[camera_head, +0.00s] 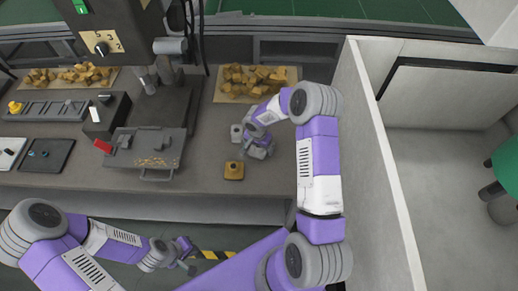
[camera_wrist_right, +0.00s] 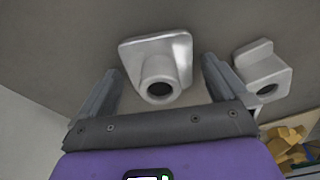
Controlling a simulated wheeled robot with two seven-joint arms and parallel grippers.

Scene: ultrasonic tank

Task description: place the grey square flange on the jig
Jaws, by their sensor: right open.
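The grey square flange (camera_wrist_right: 183,55), a square plate with a round hollow boss, lies on the bench in the right wrist view. My right gripper (camera_wrist_right: 160,85) is open, its fingers on either side of the flange with gaps. In the head view my right gripper (camera_head: 262,152) is low over the bench and largely hides the flange. A grey stepped block with a hole (camera_wrist_right: 262,76) stands beside it, also in the head view (camera_head: 236,132). I cannot tell for sure which thing is the jig. My left gripper (camera_head: 186,257) is in front of the bench; its opening is unclear.
A brass-coloured flange (camera_head: 234,171) lies on the bench near my right gripper. A grey plate with a handle and chips (camera_head: 130,158) is at the left under the machine. A mat of yellowish pieces (camera_head: 231,98) lies behind. A pale partition (camera_head: 352,110) stands right of my right arm.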

